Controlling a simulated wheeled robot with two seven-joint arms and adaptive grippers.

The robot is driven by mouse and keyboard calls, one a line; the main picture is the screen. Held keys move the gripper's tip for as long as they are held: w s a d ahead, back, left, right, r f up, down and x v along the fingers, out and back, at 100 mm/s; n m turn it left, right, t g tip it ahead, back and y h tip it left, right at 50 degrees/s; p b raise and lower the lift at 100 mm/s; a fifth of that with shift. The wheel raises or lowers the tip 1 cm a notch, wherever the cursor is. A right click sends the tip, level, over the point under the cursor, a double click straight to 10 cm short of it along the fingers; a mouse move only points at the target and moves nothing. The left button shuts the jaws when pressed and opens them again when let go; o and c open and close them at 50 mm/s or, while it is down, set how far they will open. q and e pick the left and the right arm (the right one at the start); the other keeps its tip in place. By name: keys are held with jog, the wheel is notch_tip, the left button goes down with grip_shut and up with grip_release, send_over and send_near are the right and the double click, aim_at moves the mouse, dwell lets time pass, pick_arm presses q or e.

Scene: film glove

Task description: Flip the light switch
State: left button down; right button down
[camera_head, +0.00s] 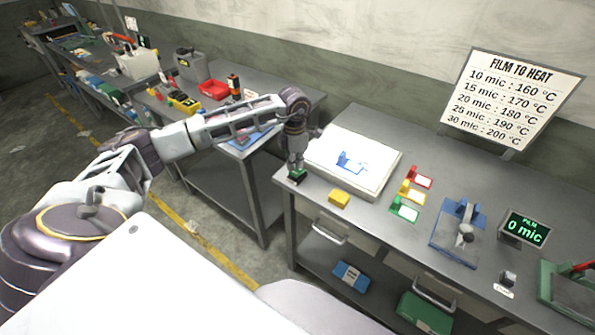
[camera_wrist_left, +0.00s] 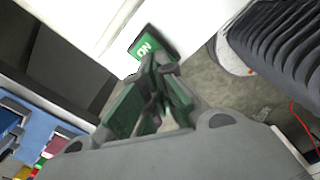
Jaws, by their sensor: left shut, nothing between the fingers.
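A green switch face lettered "ON" (camera_wrist_left: 152,44) shows in the left wrist view, set beside a white surface. My left gripper (camera_wrist_left: 158,64) is shut and empty, its fingertips right at the edge of the green face; I cannot tell whether they touch it. In the head view the left gripper (camera_head: 297,168) points down at the table's left front corner, beside the white light box (camera_head: 378,187). A small green patch shows at its tips, and I cannot tell switch from finger pads there. My right gripper is not in view.
A yellow block (camera_head: 339,198) lies close to the right of the gripper on the grey table (camera_head: 385,226). Red, yellow and green card holders, a blue device (camera_head: 458,232) and a "0 mic" display (camera_head: 525,229) stand farther right. A temperature sign (camera_head: 512,100) stands behind.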

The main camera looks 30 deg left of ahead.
aim_at(295, 172)
pick_arm(q)
jog(key=shift+f, duration=0.35)
dwell(0.3)
jog(key=shift+f+b, duration=0.15)
jog(key=shift+b, duration=0.2)
jog(key=shift+f+b, duration=0.35)
jog(key=shift+f, duration=0.1)
dwell(0.6)
jog(key=shift+f, duration=0.4)
dwell(0.5)
jog(key=shift+r, duration=0.6)
jog(key=shift+r+p, duration=1.55)
jog(key=shift+r, duration=1.45)
